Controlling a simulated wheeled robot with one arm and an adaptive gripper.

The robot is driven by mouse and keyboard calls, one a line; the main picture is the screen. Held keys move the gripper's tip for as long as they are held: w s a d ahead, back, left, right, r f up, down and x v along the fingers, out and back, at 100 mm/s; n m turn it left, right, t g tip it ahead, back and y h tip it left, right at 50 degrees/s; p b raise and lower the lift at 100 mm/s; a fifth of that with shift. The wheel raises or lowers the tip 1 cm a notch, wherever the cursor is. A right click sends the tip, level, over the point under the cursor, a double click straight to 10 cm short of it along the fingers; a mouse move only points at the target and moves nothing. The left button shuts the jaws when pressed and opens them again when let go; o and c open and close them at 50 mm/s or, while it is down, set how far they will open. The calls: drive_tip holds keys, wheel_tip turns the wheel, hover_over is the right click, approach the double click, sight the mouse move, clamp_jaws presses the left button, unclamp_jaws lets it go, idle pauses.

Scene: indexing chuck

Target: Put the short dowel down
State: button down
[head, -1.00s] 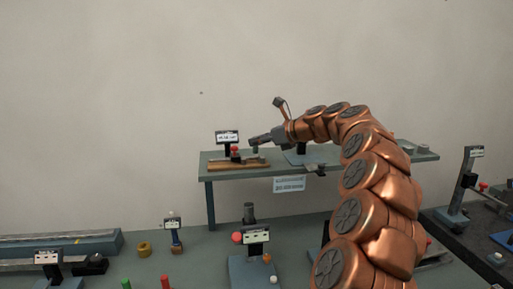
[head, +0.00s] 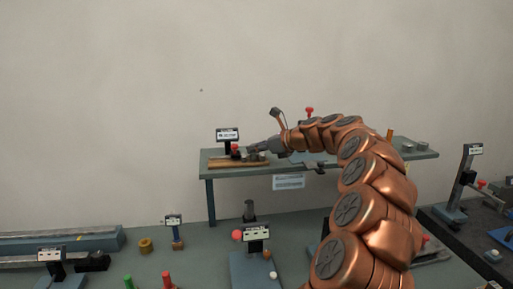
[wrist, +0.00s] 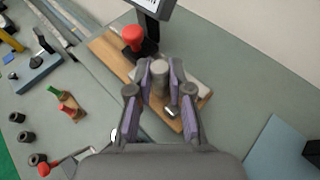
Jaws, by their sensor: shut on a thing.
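My gripper (wrist: 158,82) is shut on a short grey cylinder, the short dowel (wrist: 160,76), which stands between its purple-padded fingers in the wrist view. In the head view my gripper (head: 254,152) is low over the raised shelf (head: 225,172), near the same wooden board (head: 228,163) and red knob (head: 235,148). The dowel is too small to make out there.
A labelled display (head: 227,134) stands behind the board, close to my gripper. A small metal piece (wrist: 170,112) lies near the fingers. Pale round parts (head: 422,146) stand at the shelf's right end. Below, the bench (head: 205,255) holds several fixtures and pegs.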

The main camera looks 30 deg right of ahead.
drive_tip(key=c, duration=1.1)
unclamp_jaws()
drive_tip(key=shift+f, duration=0.1)
